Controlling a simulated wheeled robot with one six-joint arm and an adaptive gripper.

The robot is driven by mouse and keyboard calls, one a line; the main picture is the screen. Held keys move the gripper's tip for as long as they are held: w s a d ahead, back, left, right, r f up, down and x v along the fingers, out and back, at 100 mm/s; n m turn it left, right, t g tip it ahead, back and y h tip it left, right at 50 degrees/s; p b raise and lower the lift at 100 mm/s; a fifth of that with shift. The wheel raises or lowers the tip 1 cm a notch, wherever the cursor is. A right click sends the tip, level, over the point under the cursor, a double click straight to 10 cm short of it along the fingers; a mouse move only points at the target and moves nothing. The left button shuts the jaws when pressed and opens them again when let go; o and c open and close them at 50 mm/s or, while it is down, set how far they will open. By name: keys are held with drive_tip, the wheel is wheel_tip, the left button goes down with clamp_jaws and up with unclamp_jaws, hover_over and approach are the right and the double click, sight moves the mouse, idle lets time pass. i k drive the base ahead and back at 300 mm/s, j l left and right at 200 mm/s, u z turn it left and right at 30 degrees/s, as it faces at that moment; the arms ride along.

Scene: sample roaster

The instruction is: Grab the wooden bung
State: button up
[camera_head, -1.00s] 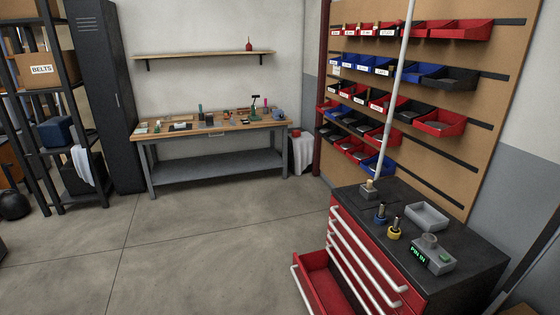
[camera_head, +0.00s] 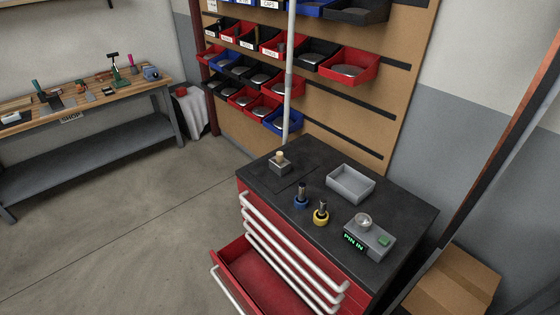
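A small pale piece (camera_head: 280,155), which looks like the wooden bung, sits upright on top of a grey block (camera_head: 279,167). The block stands at the back left of the dark top of the red tool cabinet (camera_head: 380,210). At this size I cannot tell how deep the pale piece sits in the block. My gripper is not in view.
A blue-based fitting (camera_head: 301,197), a yellow-based fitting (camera_head: 321,214), a grey tray (camera_head: 351,183) and a grey device reading "PIN IN" (camera_head: 370,238) share the top. A red drawer (camera_head: 262,275) stands open. A white pole (camera_head: 288,90) rises behind. Open floor lies left.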

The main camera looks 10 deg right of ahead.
sight(279, 155)
drive_tip(key=u, duration=0.8)
drive_tip(key=i+j+u, duration=0.25)
drive_tip(key=u, duration=0.15)
drive_tip(key=i+j+u, duration=0.1)
drive_tip(key=i+u, duration=0.25)
drive_tip(key=i+j+u, duration=0.1)
drive_tip(key=i+u, duration=0.15)
drive_tip(key=u, duration=0.15)
drive_tip(key=i, duration=1.95)
drive_tip(key=i+z, duration=0.15)
drive_tip(key=z, duration=0.35)
drive_tip(key=i+z, duration=0.2)
drive_tip(key=z, duration=0.25)
drive_tip(key=i+j+z, duration=0.15)
drive_tip(key=z, duration=1.75)
